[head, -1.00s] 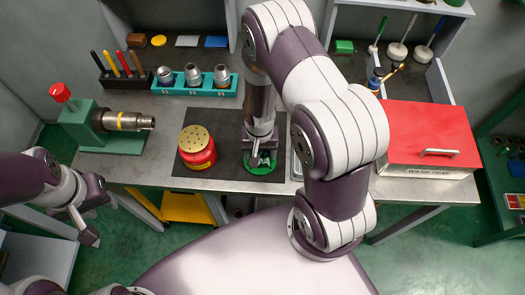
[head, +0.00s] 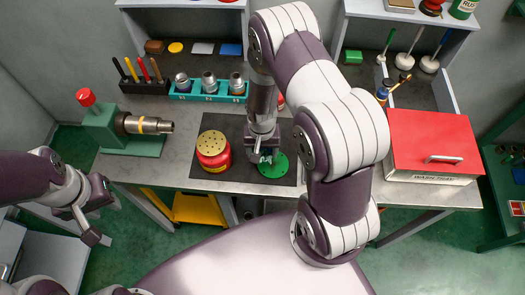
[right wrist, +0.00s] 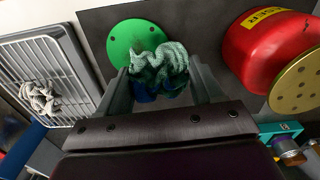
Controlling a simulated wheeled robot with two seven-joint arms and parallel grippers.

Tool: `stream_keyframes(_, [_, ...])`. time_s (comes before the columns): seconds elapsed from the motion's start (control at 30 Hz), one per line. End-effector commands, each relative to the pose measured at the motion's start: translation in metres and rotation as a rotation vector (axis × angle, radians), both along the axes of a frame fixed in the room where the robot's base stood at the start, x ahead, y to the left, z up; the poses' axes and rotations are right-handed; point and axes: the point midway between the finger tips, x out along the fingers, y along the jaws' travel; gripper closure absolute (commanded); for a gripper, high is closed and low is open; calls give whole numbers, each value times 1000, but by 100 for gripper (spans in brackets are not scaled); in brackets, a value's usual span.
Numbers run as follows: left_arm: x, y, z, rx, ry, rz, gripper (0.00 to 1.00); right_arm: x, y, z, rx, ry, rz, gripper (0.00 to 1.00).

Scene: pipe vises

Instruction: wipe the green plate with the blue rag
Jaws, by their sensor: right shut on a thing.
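The green plate (head: 274,165) is a flat round disc with small holes, lying on the dark mat. It also shows in the right wrist view (right wrist: 132,38). My right gripper (head: 262,156) is low at the plate's left side in the head view. In the right wrist view, its fingers are shut on the bunched rag (right wrist: 165,58), which looks pale blue-green above and dark blue below. The rag overlaps the plate's edge in that view; I cannot tell whether they touch. My left gripper (head: 90,218) hangs at the left, away from the table; its opening is unclear.
A red can with a perforated yellowish lid (head: 213,151) stands close left of my right gripper. A wire rack (right wrist: 48,75) with a pale crumpled cloth (right wrist: 38,97) is beside the mat. The red-lidded box (head: 432,141) stands at right, the green vise with its pipe (head: 145,125) at left.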

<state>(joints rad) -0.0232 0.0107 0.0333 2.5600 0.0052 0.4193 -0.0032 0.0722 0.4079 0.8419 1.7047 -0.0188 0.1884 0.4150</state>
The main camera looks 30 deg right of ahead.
Motion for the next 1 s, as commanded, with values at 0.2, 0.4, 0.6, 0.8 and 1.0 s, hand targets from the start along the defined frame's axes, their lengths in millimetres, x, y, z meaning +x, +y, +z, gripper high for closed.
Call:
stream_keyframes(0.2, [0,0,19,0,0,0,62,4,-1,22,0,-1,2,58])
stream_keyframes(0.4, [0,0,21,0,0,0,62,6,-2,25,0,0,3,58])
stream_keyframes(0.6, [0,0,20,0,0,0,62,6,-2,25,0,0,3,58])
stream_keyframes(0.8, [0,0,20,0,0,0,62,5,-2,25,0,0,3,58])
stream_keyframes(1.0, [0,0,12,0,0,0,62,7,-16,20,4,-3,-42,58])
